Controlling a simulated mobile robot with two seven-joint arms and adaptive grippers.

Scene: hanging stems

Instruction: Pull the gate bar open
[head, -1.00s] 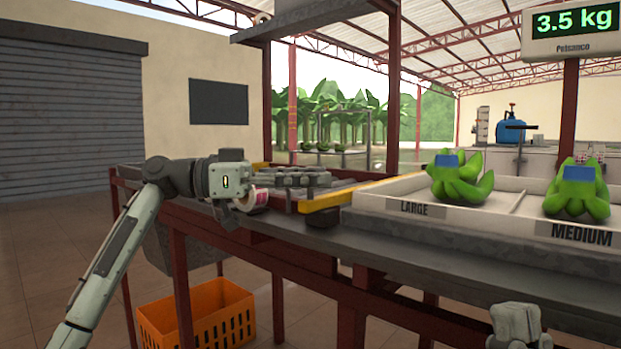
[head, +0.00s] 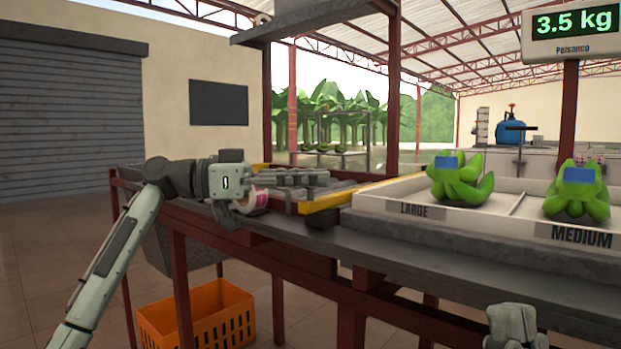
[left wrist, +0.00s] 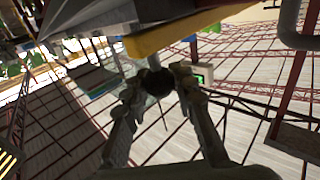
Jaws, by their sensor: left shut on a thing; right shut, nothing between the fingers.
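My left gripper (head: 240,206) is at the left end of the table, next to the roller conveyor. In the left wrist view its two fingers (left wrist: 158,84) are closed on a dark round knob (left wrist: 157,82). A yellow bar (left wrist: 172,36) lies right beyond the knob in that view; I take the knob to be part of the gate bar, but the join is hard to see. In the head view the gripper hides the held part. My right gripper (head: 514,322) is shut and empty, low at the bottom right.
White trays (head: 400,205) marked LARGE and MEDIUM hold green banana hands (head: 460,180), (head: 578,190). An orange crate (head: 198,318) stands below the table. The floor at the left is clear.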

